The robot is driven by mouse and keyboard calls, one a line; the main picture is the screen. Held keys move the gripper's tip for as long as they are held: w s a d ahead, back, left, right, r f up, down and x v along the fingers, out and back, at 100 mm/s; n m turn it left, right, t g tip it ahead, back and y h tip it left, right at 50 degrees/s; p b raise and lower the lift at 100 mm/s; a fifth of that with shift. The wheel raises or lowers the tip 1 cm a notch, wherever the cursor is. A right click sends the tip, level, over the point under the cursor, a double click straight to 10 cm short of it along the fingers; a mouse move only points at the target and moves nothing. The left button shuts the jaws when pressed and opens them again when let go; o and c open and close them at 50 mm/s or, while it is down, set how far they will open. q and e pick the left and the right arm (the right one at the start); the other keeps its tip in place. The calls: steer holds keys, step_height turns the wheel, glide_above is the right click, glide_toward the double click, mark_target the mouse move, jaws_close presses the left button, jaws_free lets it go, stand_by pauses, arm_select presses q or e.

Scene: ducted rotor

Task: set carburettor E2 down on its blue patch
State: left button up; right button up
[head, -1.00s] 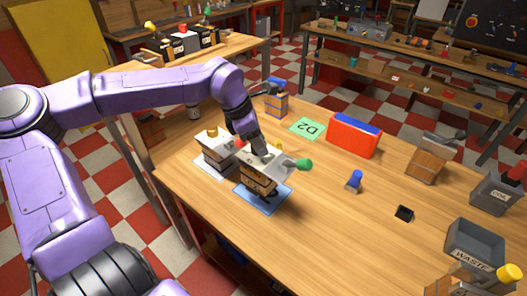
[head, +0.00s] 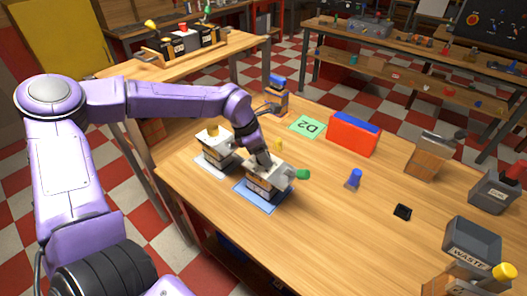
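Carburettor E2 (head: 264,186) is a dark-banded block with a pale grey top and a green knob at its right. It is upright over the blue patch (head: 252,198) near the table's left front edge. Its underside looks at or very close to the patch; I cannot tell whether it touches. My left gripper (head: 264,166) comes down onto its top and appears shut on it, with the fingertips partly hidden. My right gripper is not in view.
A similar block with a yellow knob (head: 214,148) stands on a white patch close at the left. Behind are a green D2 patch (head: 307,126), a red bin (head: 354,134) and a blue-topped part (head: 277,95). A blue knob (head: 354,179) and grey waste bin (head: 471,243) are at right.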

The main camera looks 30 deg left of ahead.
arm_select(q)
steer(key=shift+r, duration=0.25)
steer(key=v, duration=1.2)
steer(key=shift+f, duration=0.15)
